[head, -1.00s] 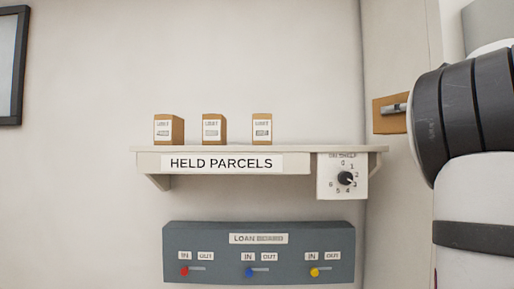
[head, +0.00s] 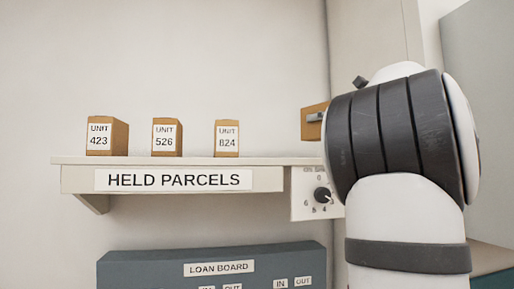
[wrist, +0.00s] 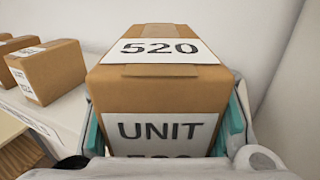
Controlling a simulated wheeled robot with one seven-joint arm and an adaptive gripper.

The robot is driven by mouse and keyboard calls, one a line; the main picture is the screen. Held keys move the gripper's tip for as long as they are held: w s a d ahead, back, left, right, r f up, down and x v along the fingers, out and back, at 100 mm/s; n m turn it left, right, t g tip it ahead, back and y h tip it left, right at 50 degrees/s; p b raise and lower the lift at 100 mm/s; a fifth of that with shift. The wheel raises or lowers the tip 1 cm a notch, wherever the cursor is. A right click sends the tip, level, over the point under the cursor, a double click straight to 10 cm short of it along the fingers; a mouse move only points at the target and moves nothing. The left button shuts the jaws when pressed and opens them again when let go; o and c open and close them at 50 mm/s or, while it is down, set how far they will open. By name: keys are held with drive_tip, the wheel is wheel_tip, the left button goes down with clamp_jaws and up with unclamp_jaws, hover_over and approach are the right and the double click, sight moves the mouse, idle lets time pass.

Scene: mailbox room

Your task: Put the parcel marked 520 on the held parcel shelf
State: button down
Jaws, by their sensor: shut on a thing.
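The parcel marked 520 (wrist: 165,88) is a brown box with white labels, filling the middle of the wrist view. My gripper (wrist: 165,125) is shut on it, with a teal finger pad at each side. In the head view the parcel (head: 313,122) shows only partly at the right end of the held parcel shelf (head: 75,178), as my dark and white arm covers the rest. I cannot tell whether the parcel touches the shelf. The shelf is white and marked HELD PARCELS.
Parcels 423 (head: 107,137), 526 (head: 166,138) and 824 (head: 227,139) stand in a row on the shelf. A dial box (head: 303,200) hangs at its right end. A blue-grey loan board (head: 140,268) is below. The shelf top between parcel 824 and my arm looks clear.

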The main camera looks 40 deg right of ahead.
drive_tip(key=w+a, duration=0.2)
drive_tip(key=w, duration=0.1)
drive_tip(key=w+a, duration=0.2)
drive_tip(key=w, duration=0.1)
drive_tip(key=w+a+f, duration=0.1)
drive_tip(key=w+a, duration=0.1)
drive_tip(key=w, duration=0.2)
drive_tip(key=shift+w+a+f, duration=0.15)
drive_tip(key=shift+w+f, duration=0.1)
drive_tip(key=shift+f, duration=0.65)
drive_tip(key=shift+w+a+f, duration=0.1)
drive_tip(key=shift+w+f, duration=0.1)
drive_tip(key=shift+f, duration=0.7)
drive_tip(key=shift+f, duration=0.1)
drive_tip(key=c, duration=0.7)
unclamp_jaws()
drive_tip(key=shift+f, duration=0.1)
drive_tip(key=shift+s+r, duration=0.2)
drive_tip(key=s, duration=0.3)
drive_tip(key=s+a, duration=0.1)
drive_tip(key=s, duration=0.3)
drive_tip(key=s+a+b, duration=0.1)
drive_tip(key=s, duration=0.3)
drive_tip(key=shift+s, duration=0.2)
